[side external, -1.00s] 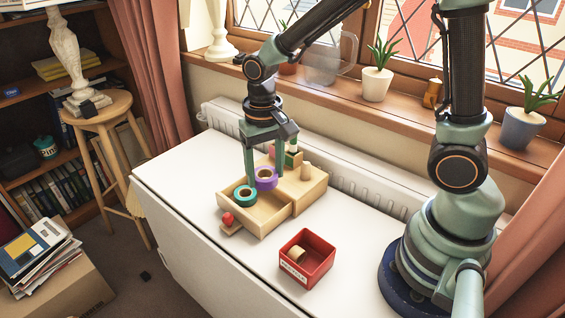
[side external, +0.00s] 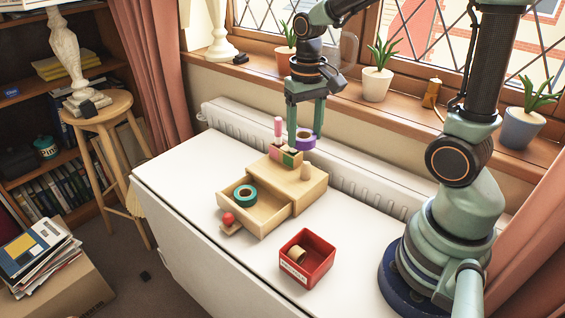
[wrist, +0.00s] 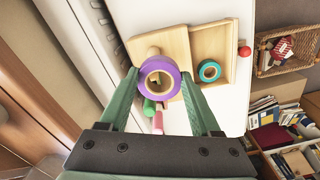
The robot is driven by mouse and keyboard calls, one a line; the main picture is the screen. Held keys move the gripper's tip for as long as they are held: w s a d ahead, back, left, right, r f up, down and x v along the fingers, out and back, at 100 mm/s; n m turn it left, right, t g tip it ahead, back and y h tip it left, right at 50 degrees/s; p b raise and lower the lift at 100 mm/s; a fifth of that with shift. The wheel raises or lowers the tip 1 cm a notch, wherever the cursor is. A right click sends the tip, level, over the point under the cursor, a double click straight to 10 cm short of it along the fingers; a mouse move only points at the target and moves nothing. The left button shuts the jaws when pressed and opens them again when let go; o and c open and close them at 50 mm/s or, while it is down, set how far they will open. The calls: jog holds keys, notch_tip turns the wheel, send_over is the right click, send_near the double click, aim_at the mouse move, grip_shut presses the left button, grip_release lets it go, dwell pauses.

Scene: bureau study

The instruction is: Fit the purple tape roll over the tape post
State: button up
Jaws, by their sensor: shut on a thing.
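The purple tape roll (side external: 305,141) is held between the two fingers of my gripper (side external: 306,135), in the air above the back of the wooden box. In the wrist view the purple roll (wrist: 144,90) faces the camera, with its hole open, between my gripper's fingertips (wrist: 160,74). The tape post (side external: 305,172) is a short wooden peg standing on the box top, below and apart from the roll. In the wrist view the post (wrist: 153,51) shows just past the roll's upper edge, partly hidden by it.
The wooden box (side external: 312,190) has an open drawer (side external: 262,227) with a red knob (side external: 228,218) and a teal tape roll (side external: 244,196) inside. A small holder with pink and green items (side external: 284,155) stands near the post. A red bin (side external: 318,268) holds a tan roll (side external: 297,254).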

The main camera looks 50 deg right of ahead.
aim_at(307, 163)
jog(key=shift+s+d+f, duration=0.25)
jog(key=shift+d+f, duration=0.3)
jog(key=shift+f, duration=1.75)
jog(key=shift+f, duration=2.75)
jog(key=o, duration=1.3)
jog(key=shift+c, duration=0.2)
jog(key=shift+r, duration=0.1)
jog(key=shift+r, duration=3.45)
